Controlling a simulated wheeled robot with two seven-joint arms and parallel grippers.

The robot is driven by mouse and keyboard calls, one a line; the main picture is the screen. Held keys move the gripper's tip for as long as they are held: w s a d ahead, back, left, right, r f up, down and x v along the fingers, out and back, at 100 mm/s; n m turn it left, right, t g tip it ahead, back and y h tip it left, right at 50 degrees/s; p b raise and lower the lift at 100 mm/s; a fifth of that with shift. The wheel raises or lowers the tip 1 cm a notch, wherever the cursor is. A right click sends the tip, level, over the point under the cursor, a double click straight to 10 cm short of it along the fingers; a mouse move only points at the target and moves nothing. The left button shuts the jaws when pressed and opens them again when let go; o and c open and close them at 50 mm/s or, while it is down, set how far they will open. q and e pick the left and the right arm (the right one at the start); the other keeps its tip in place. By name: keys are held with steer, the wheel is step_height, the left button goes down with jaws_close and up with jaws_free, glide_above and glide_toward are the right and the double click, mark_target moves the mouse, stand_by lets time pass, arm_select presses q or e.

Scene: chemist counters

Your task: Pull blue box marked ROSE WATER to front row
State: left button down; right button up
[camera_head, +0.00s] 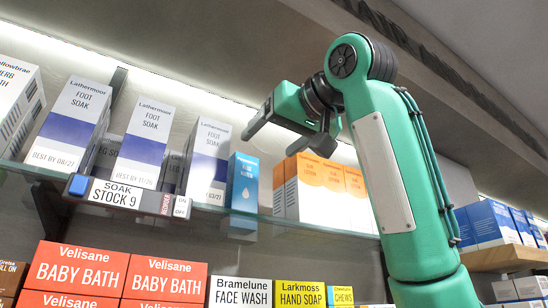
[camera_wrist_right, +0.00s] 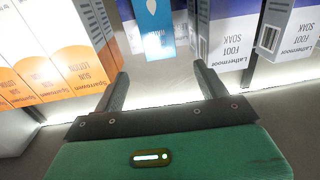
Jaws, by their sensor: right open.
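A narrow blue box (camera_head: 243,184) with a white drop stands upright on the upper glass shelf, between a white-and-blue FOOT SOAK box and orange-and-white boxes. Its small lettering is too blurred to read for sure. In the right wrist view the blue box (camera_wrist_right: 153,26) is at the top, upside down, with its lower part cut off. My right gripper (camera_head: 268,140) is open and empty, above the blue box and apart from it. In the right wrist view the two fingers (camera_wrist_right: 161,72) are spread below the box's image. My left gripper is out of view.
FOOT SOAK boxes (camera_head: 146,140) stand left of the blue box; orange-and-white sun lotion boxes (camera_head: 308,188) stand right. The glass shelf (camera_head: 310,229) has a STOCK 9 label (camera_head: 117,194) on its front edge.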

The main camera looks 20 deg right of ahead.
mark_target(240, 168)
steer(key=p+x, duration=0.7)
steer(key=x, duration=0.6)
steer(key=shift+r, duration=0.1)
steer(key=shift+w+a+p, duration=0.15)
steer(key=shift+w+p, duration=0.15)
steer(key=shift+w, duration=0.25)
steer(key=c, duration=1.1)
